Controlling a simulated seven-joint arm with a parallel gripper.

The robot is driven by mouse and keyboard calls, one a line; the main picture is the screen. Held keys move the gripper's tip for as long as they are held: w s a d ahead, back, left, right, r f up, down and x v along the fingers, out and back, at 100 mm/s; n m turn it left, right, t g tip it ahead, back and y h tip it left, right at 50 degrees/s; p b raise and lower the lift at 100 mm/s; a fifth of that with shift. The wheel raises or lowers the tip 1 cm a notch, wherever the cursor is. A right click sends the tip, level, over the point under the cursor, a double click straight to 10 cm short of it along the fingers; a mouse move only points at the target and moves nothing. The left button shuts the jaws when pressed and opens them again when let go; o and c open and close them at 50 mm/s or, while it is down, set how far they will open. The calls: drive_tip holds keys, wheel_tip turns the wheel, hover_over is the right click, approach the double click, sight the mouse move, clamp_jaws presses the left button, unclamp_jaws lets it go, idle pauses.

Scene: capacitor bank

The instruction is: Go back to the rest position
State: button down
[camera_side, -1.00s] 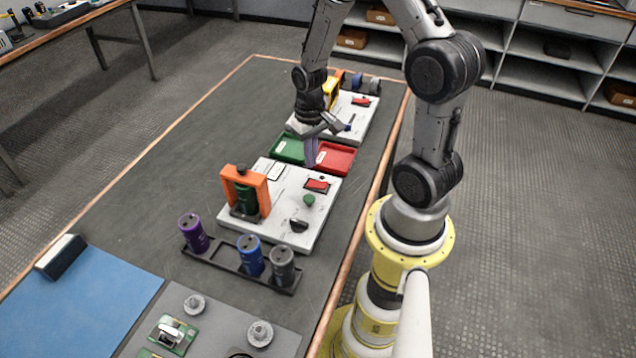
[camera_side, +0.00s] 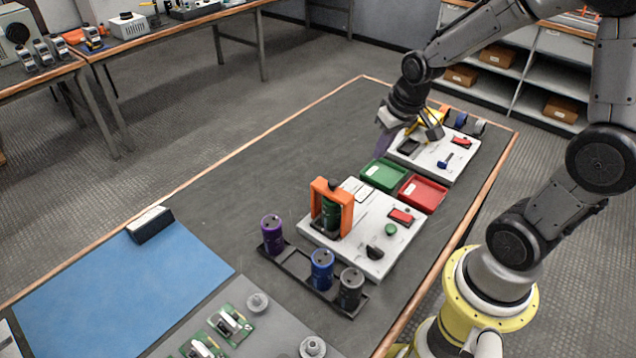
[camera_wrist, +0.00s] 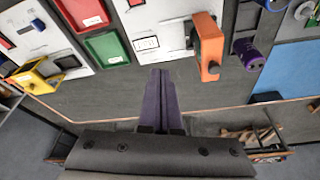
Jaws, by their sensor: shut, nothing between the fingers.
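My gripper (camera_side: 384,140) is shut and empty, in the air above the far part of the table, beyond the green tray (camera_side: 383,173) in the side view. In the wrist view its purple fingers (camera_wrist: 160,88) are together over bare dark table, with nothing between them. The white board with an orange frame (camera_side: 346,200) stands nearer the side camera, and a dark green cylinder (camera_side: 330,212) is inside the frame. The frame also shows in the wrist view (camera_wrist: 209,50).
A red tray (camera_side: 424,193) sits beside the green one. A second white board (camera_side: 436,152) with a yellow frame (camera_side: 428,124) stands behind. A rack holds purple (camera_side: 272,232), blue (camera_side: 321,268) and grey (camera_side: 351,288) cylinders. A blue mat (camera_side: 120,285) lies front left. The table's left middle is clear.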

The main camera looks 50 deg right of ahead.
drive_tip(key=s+a+r+n+t, duration=0.25)
drive_tip(key=a+r, duration=0.25)
drive_tip(key=r, duration=0.4)
drive_tip(key=s+a+r, duration=0.1)
drive_tip(key=s+a, duration=0.1)
drive_tip(key=s, duration=0.4)
drive_tip(key=s+a+r+n+y, duration=0.1)
drive_tip(key=s+a, duration=0.1)
drive_tip(key=s, duration=0.4)
drive_tip(key=shift+a+r, duration=0.2)
drive_tip(key=shift+r, duration=0.1)
